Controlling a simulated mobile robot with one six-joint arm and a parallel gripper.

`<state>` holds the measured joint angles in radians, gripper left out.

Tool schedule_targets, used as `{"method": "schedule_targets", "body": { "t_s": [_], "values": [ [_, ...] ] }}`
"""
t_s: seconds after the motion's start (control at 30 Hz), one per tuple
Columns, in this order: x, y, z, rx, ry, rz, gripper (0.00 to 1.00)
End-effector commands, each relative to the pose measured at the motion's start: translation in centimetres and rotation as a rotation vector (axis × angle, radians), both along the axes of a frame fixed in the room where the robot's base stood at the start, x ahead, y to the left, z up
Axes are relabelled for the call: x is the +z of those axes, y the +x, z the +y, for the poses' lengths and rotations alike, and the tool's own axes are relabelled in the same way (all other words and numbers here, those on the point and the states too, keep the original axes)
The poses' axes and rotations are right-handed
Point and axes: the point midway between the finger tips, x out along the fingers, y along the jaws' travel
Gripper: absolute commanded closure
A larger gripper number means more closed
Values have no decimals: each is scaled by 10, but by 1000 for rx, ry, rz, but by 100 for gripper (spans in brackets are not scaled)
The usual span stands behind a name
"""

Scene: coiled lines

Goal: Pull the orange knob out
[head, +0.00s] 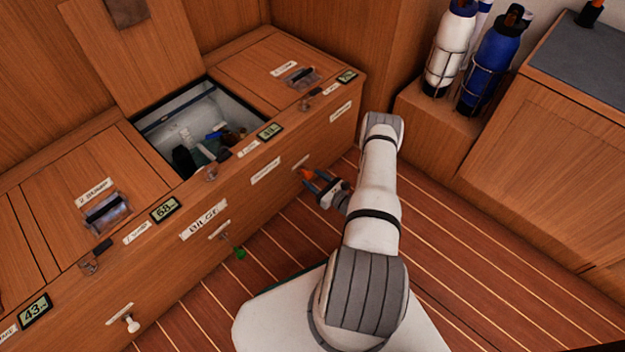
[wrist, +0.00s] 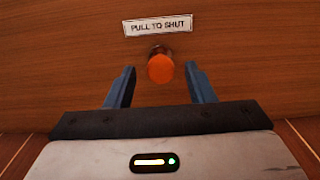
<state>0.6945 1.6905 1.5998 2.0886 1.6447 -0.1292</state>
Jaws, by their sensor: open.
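The orange knob (wrist: 160,68) sticks out from the wooden front panel, below a label reading "PULL TO SHUT" (wrist: 158,27). In the wrist view it lies between and just beyond the two blue fingers of my gripper (wrist: 160,88), which is open. Gaps show on both sides of the knob. In the head view my gripper (head: 318,184) is at the panel's right part, and the orange knob (head: 307,173) shows near the fingertips, partly covered by them.
A green knob (head: 240,253) and a white knob (head: 131,323) stick out of the same panel to the left. An open compartment (head: 245,107) with its lid raised is above. White and blue bottles (head: 490,62) stand in racks at the right. The plank floor (head: 480,260) is clear.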

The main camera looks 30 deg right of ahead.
Motion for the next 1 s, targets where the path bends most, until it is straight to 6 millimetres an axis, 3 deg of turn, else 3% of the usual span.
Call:
{"method": "schedule_targets", "body": {
  "t_s": [0.13, 0.43, 1.0],
  "values": [
    [0, 12, 4, 1, 0, -1, 51],
    [1, 14, 4, -1, 0, 0, 51],
    [0, 13, 4, -2, 1, 0, 98]
  ]
}}
